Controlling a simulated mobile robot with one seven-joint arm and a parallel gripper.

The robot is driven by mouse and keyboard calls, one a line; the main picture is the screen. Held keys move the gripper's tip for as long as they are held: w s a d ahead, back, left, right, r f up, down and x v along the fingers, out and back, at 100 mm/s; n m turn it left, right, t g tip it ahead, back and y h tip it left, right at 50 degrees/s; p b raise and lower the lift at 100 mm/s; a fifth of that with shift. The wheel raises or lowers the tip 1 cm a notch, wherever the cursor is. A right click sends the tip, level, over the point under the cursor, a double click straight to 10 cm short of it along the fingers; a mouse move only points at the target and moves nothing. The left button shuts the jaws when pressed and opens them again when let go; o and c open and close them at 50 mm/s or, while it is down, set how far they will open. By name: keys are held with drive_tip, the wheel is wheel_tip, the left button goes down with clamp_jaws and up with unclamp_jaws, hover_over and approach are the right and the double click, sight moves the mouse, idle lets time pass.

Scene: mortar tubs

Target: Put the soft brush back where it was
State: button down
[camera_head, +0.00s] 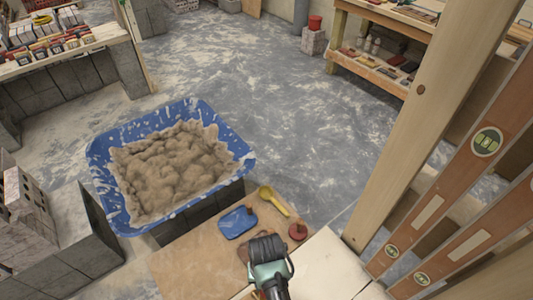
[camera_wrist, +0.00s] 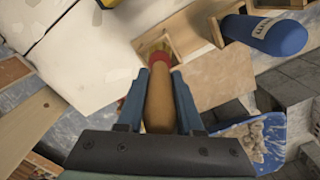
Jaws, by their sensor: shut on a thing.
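My gripper (camera_wrist: 158,78) is shut on a tan, rounded handle (camera_wrist: 159,100) with a red part at its far end, seen between the blue fingers in the wrist view. Which spot the brush came from cannot be told from these frames.
A blue tub (camera_head: 240,150) of mortar stands left of the board (camera_head: 180,265). On the board lie a blue float (camera_head: 237,223), a yellow scoop (camera_head: 274,199) and a round red thing (camera_head: 298,231). A wooden post (camera_head: 405,120) and levels (camera_head: 455,185) stand at right.

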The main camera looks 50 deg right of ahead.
drive_tip(key=shift+f, duration=0.55)
drive_tip(key=shift+f+b, duration=0.4)
drive_tip(key=shift+f, duration=0.05)
idle(0.4)
drive_tip(key=shift+c, duration=2.4)
unclamp_jaws()
wheel_tip(320, 180, up, 13)
drive_tip(key=shift+p, duration=0.35)
drive_tip(key=shift+w, duration=0.1)
